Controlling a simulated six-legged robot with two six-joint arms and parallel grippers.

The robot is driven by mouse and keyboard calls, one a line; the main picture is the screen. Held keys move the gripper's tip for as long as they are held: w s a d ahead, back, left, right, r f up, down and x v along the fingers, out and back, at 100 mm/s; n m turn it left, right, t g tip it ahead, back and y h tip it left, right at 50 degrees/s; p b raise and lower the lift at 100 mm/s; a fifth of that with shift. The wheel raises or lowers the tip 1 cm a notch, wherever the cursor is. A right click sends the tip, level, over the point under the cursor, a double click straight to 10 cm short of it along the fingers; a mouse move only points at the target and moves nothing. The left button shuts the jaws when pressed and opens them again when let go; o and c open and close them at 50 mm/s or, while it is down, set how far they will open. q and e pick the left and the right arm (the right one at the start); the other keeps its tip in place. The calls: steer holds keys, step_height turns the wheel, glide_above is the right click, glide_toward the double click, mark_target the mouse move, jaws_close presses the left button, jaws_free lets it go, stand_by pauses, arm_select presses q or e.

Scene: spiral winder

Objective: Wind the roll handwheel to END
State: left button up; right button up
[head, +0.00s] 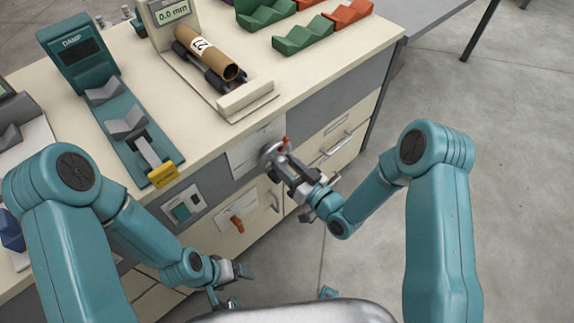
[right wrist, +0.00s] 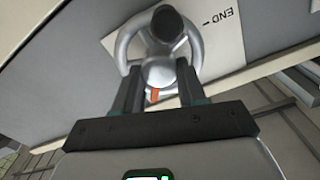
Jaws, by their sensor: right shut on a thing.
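The roll handwheel (head: 267,155) is a grey ring on the front panel of the bench. In the right wrist view the handwheel (right wrist: 124,45) has a dark round knob at its top and an orange mark low between the fingers. The END label (right wrist: 232,20) with a short tick is on the light plate to its right. My right gripper (head: 279,166) is shut on the handwheel, and its two fingers straddle a silver round part (right wrist: 160,73). The fingers hide part of the ring. My left gripper (head: 238,272) hangs low before the bench, apart from the wheel; its jaws are unclear.
A cardboard roll (head: 205,52) marked 27 lies on the winder on the bench top. A teal DAMP unit (head: 72,55) stands left of it. Green blocks (head: 303,38) lie at the back. An orange lever (head: 237,223) and drawer handles stick out from the front. The floor right is clear.

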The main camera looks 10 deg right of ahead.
steer(key=o, duration=1.1)
steer(key=shift+c, duration=0.2)
steer(key=b+v, duration=0.1)
steer(key=v, duration=1.5)
steer(key=shift+b, duration=0.4)
steer(key=shift+s+d+r, duration=0.1)
steer(key=shift+s, duration=0.05)
